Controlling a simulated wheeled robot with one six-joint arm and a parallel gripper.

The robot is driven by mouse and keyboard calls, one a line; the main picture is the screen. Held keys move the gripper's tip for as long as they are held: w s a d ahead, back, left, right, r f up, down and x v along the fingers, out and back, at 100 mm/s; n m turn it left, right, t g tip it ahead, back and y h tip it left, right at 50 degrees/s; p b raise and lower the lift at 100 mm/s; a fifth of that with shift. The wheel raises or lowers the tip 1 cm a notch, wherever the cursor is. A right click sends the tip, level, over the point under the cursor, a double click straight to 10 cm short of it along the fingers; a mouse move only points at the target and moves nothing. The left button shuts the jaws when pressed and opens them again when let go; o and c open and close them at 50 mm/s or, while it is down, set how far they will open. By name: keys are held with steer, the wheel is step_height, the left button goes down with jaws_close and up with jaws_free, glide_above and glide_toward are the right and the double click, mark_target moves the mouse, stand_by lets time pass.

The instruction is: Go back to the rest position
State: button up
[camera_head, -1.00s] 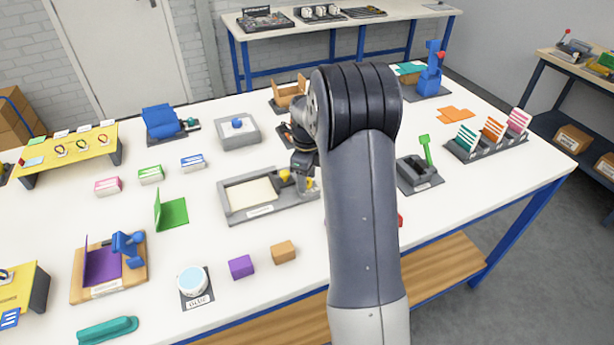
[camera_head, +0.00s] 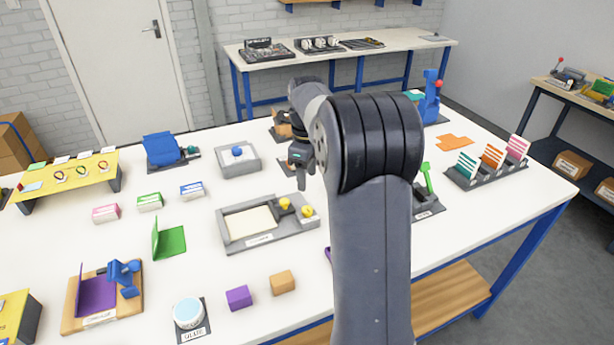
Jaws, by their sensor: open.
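My gripper (camera_head: 301,170) hangs near the middle of the white table, pointing down, just behind the grey tray (camera_head: 230,238) with the cream pad and yellow knobs. It looks empty and open, and it appears to be above the table, apart from the tray. My arm rises at the right of the picture and hides part of the table behind it.
A grey box with a blue knob (camera_head: 237,153) stands left of my gripper. Purple (camera_head: 239,298) and orange (camera_head: 282,283) blocks lie at the front. The card rack (camera_head: 487,165) stands at the right. Bare table (camera_head: 215,205) shows left of the grey tray.

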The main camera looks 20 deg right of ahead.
mark_target(307, 209)
step_height(307, 209, down, 11)
steer(key=shift+r+p, duration=0.1)
steer(key=shift+p, duration=0.45)
stand_by(0.5)
steer(key=n, duration=0.4)
steer(key=shift+n+p, duration=0.3)
steer(key=shift+n, duration=0.1)
steer(key=n+p, duration=0.1)
steer(key=n, duration=0.3)
steer(key=shift+n, duration=0.3)
steer(key=n+p, duration=0.1)
steer(key=n, duration=0.3)
steer(key=shift+n, duration=0.3)
steer(key=n+p, duration=0.2)
steer(key=n, duration=0.2)
steer(key=shift+r+b, duration=0.3)
steer(key=shift+r, duration=0.75)
